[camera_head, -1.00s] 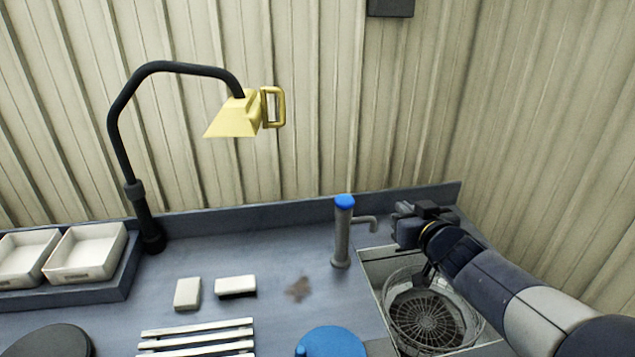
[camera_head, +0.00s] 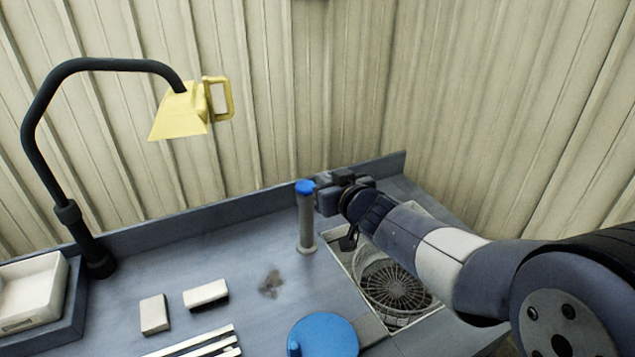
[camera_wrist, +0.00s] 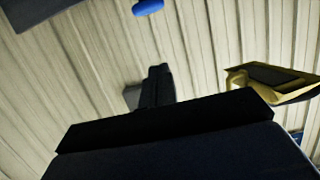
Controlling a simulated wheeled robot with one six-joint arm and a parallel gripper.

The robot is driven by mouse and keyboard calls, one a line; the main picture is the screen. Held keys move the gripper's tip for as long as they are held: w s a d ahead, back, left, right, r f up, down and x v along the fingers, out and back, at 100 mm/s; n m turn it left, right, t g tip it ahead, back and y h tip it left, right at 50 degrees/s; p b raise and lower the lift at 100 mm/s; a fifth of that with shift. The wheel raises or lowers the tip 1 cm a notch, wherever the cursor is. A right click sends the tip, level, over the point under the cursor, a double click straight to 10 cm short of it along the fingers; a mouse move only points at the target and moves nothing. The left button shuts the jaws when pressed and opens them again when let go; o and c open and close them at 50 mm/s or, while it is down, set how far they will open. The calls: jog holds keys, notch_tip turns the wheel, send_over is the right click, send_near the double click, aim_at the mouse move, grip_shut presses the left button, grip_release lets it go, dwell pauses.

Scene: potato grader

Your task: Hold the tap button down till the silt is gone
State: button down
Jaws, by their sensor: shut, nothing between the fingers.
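In the wrist view the button (camera_wrist: 148,7) shows at the top edge, apart from my gripper's dark fingers (camera_wrist: 158,75). The sink (camera_head: 352,262) holds a clear round bowl with a dark slotted grate (camera_head: 397,286). No silt can be made out in it.
A brown smear (camera_head: 271,283) lies on the blue counter left of the tap. Two pale blocks, white slats and a blue disc (camera_head: 324,336) lie nearer. A black-necked lamp with a yellow shade (camera_head: 180,116) stands at left. A corrugated wall rises behind.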

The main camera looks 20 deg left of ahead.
jog(key=p, duration=0.2)
send_over(309, 190)
notch_tip(309, 190, down, 2)
jog(key=shift+a+f, duration=0.1)
notch_tip(309, 190, down, 3)
jog(key=shift+r+b, duration=0.15)
jog(key=shift+b, duration=0.45)
jog(key=shift+f, duration=0.7)
